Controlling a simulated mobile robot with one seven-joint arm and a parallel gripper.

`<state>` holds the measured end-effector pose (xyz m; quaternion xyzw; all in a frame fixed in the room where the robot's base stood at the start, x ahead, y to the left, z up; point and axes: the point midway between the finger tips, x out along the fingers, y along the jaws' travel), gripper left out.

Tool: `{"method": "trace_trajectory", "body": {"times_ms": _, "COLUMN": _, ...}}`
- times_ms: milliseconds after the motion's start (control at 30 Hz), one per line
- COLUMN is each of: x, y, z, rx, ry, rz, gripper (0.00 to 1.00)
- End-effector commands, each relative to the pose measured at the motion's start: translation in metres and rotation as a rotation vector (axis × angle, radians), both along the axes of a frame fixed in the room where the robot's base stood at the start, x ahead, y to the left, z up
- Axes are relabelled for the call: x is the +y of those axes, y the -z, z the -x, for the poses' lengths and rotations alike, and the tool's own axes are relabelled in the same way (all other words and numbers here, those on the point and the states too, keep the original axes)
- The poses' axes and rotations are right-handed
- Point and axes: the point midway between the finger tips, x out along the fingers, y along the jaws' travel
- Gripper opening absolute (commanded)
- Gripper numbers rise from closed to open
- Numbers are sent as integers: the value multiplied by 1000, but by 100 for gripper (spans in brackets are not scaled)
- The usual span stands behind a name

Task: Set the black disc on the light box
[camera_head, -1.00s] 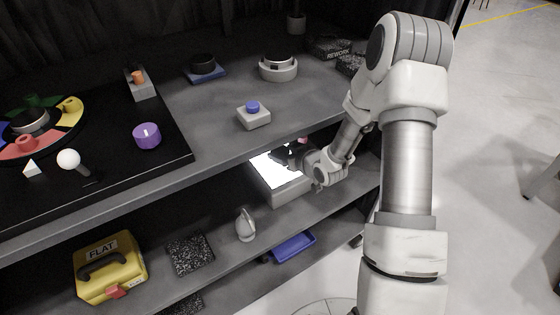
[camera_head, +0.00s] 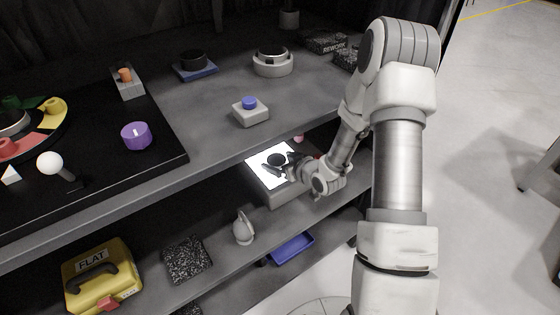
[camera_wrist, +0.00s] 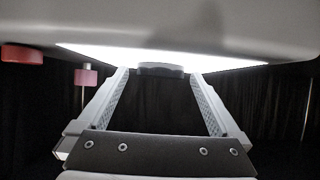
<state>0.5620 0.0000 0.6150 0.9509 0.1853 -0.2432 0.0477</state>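The light box (camera_head: 257,167) sits on the middle shelf with its white top lit. The black disc (camera_head: 277,159) lies on the lit top in the head view. In the wrist view the disc (camera_wrist: 160,69) rests against the bright panel (camera_wrist: 225,63). My gripper (camera_head: 279,170) is beside the disc at the light box. In the wrist view the two fingers of my gripper (camera_wrist: 159,76) are spread, one on each side of the disc, with a small gap at each side. The gripper holds nothing.
The upper shelf edge (camera_head: 215,157) overhangs just above the light box. A grey kettle-shaped object (camera_head: 243,228) stands left of the box on the same shelf. A blue tray (camera_head: 291,248) is lower. A red knob (camera_wrist: 22,54) and pink piece (camera_wrist: 86,76) show in the wrist view.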

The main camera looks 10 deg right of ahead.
Motion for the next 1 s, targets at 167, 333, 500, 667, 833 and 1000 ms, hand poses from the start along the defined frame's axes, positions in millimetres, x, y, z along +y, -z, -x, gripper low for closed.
{"method": "trace_trajectory", "body": {"times_ms": 167, "x": 0, "y": -1, "z": 0, "rx": 0, "ry": 0, "rz": 0, "gripper": 100}}
{"method": "trace_trajectory", "body": {"times_ms": 333, "x": -4, "y": -11, "z": 9, "rx": 1, "ry": 1, "rz": 1, "gripper": 100}}
{"method": "trace_trajectory", "body": {"times_ms": 500, "x": -16, "y": -30, "z": 38, "rx": 1, "ry": 3, "rz": 0, "gripper": 100}}
{"method": "trace_trajectory", "body": {"times_ms": 667, "x": -28, "y": -46, "z": 66, "rx": 1, "ry": 3, "rz": 1, "gripper": 100}}
{"method": "trace_trajectory", "body": {"times_ms": 833, "x": -36, "y": -57, "z": 87, "rx": 0, "ry": 1, "rz": 0, "gripper": 100}}
{"method": "trace_trajectory", "body": {"times_ms": 1000, "x": -40, "y": -61, "z": 97, "rx": -1, "ry": 1, "rz": -1, "gripper": 100}}
